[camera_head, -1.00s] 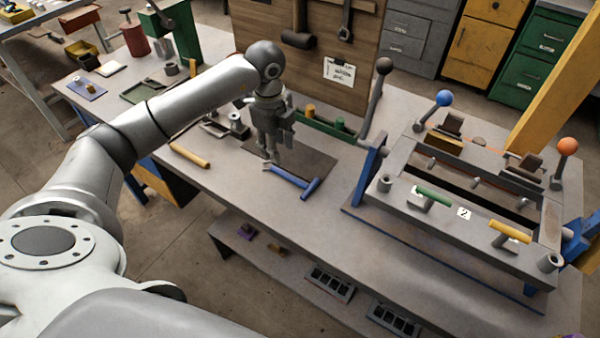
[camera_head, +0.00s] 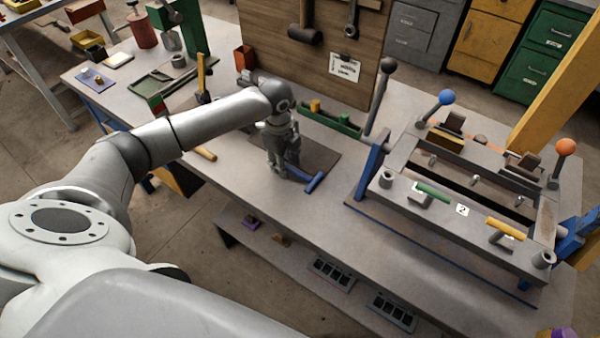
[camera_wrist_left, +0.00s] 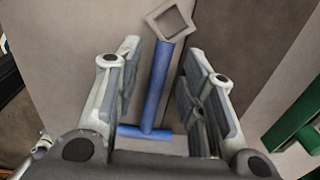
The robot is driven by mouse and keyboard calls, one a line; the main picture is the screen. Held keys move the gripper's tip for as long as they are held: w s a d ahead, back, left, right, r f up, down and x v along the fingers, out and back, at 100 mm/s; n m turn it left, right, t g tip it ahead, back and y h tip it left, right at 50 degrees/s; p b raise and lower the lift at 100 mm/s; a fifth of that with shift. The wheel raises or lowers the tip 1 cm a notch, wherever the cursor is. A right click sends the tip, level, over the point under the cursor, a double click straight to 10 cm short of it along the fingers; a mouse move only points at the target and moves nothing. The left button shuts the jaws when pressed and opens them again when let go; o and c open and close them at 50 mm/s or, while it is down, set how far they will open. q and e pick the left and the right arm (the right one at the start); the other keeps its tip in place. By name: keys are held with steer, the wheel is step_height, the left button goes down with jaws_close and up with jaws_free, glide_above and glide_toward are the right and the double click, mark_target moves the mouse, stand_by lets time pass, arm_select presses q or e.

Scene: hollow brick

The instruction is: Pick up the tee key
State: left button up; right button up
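My right gripper is out of view.
A frame machine with levers (camera_head: 400,205) stands to the right. A green tray (camera_head: 330,120) lies behind the mat. A yellow-handled tool (camera_head: 206,153) lies left of the gripper. A wooden tool board (camera_head: 330,65) rises at the back. Bare bench lies in front of the key.

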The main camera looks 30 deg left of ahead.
arm_select(q)
jaws_close()
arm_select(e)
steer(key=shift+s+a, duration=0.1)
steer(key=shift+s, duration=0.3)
arm_select(q)
steer(key=shift+r, duration=0.1)
steer(key=shift+r, duration=0.1)
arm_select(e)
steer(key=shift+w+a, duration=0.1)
arm_select(q)
steer(key=shift+r, duration=0.25)
step_height(320, 180, up, 2)
steer(key=shift+r+b, duration=0.1)
steer(key=shift+b, duration=0.2)
steer(key=s+a+r+b, duration=0.4)
steer(key=s+a+r, duration=0.5)
steer(key=s+r, duration=0.1)
steer(key=shift+s+b, duration=0.4)
steer(key=shift+s, duration=0.05)
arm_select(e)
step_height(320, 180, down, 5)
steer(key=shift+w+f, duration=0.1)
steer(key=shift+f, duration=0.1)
